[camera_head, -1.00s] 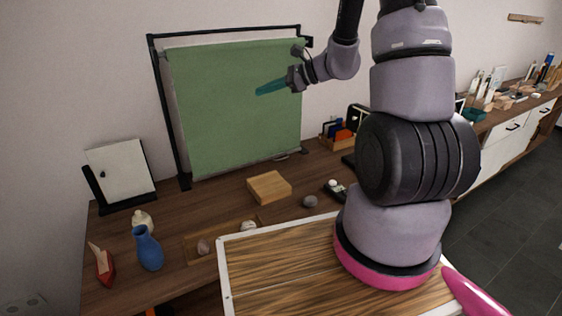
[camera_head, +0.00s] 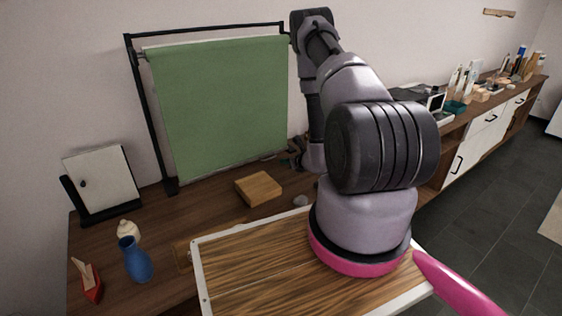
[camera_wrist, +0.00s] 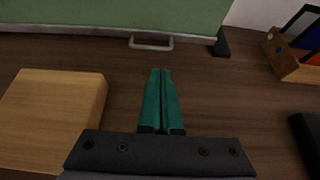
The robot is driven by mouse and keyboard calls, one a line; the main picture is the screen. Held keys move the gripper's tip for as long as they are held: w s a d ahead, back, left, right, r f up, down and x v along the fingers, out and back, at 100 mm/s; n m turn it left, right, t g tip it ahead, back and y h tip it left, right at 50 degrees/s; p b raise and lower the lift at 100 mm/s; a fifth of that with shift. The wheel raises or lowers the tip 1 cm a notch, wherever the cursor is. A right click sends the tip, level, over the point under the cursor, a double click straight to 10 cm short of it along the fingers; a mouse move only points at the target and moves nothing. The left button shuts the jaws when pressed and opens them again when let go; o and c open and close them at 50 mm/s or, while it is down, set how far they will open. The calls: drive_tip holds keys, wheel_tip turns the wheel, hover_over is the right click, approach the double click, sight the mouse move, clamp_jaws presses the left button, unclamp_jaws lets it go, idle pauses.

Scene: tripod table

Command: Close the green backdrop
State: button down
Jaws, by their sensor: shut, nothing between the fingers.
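The green backdrop (camera_head: 218,105) hangs unrolled on a black frame (camera_head: 153,120) at the back of the wooden desk. Its lower edge shows in the wrist view, with a pale bottom bar and a small metal handle (camera_wrist: 151,42) at the middle of that bar. My gripper (camera_wrist: 161,72) has teal fingers, shut and empty. It points toward the handle from the near side, apart from it, above the desk. In the head view my gripper is mostly hidden beside my arm, near the backdrop's lower right corner.
A wooden block (camera_head: 258,189) lies on the desk before the backdrop, left of my fingers in the wrist view (camera_wrist: 50,112). An organizer box (camera_wrist: 290,55) stands to the right. A blue vase (camera_head: 135,260), red object (camera_head: 88,280) and white panel (camera_head: 101,180) stand left.

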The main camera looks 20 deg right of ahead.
sight(276, 167)
drive_tip(key=x, duration=0.8)
drive_tip(key=shift+w+f, duration=0.1)
